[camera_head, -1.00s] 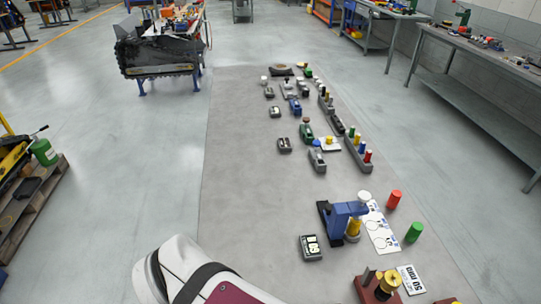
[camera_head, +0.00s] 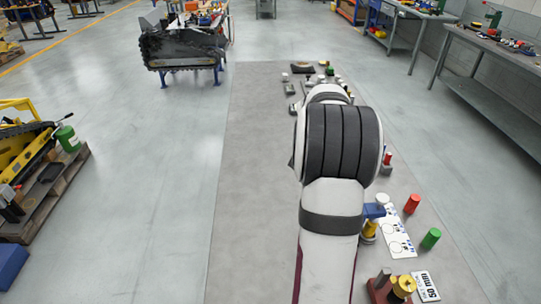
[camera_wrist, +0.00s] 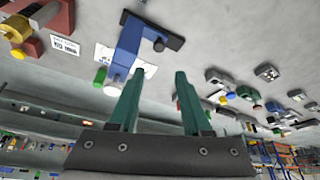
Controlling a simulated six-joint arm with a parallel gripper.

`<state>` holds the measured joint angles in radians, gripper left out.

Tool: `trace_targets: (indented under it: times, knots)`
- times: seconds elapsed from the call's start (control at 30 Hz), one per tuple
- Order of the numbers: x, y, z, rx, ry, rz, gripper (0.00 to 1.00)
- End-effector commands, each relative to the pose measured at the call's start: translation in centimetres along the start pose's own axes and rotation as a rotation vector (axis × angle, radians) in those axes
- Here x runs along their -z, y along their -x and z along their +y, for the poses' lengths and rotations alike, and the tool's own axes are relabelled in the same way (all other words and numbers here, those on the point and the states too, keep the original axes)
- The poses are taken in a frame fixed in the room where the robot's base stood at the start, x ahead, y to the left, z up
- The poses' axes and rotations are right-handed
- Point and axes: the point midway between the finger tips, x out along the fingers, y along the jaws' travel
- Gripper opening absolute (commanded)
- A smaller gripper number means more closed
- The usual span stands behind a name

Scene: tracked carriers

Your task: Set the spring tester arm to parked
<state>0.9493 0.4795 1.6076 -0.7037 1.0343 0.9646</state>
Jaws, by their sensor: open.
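A blue bench device on a dark base, which may be the spring tester, shows in the wrist view (camera_wrist: 128,45). In the head view only its blue edge (camera_head: 373,210), white knob (camera_head: 383,198) and yellow cylinder (camera_head: 369,230) show beside my arm. I cannot tell its arm's setting. My gripper (camera_wrist: 160,80) is open, with its two green fingers apart and nothing between them. The left finger appears close to the blue device in the picture; contact cannot be told. The head view hides the fingers behind my arm.
A red-brown fixture (camera_head: 383,293) and a 50 mm label (camera_head: 426,286) are nearer. Several small devices line the mat's far part. The mat's left side is clear.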

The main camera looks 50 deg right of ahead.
Motion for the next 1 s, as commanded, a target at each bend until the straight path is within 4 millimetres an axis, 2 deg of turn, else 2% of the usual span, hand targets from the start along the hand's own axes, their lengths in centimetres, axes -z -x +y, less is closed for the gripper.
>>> trace_targets:
  times: [0.07, 0.17, 0.23, 0.5, 0.7, 0.83, 1.0]
  knots:
    - [0.7, -0.5, 0.1, -0.004, -0.021, 0.007, 0.48]
    - [0.6, -0.9, 0.1, -0.005, -0.019, 0.006, 0.48]
    - [0.6, -1.9, 0.1, -0.006, -0.018, 0.005, 0.48]
    - [0.5, -8.5, 0.2, -0.007, -0.017, 0.002, 0.48]
    - [0.5, -12.6, 0.2, -0.006, -0.016, 0.003, 0.48]
    - [0.5, -14.5, 0.1, -0.004, -0.016, 0.003, 0.48]
    - [0.5, -16.0, 0.1, -0.004, -0.017, 0.003, 0.48]
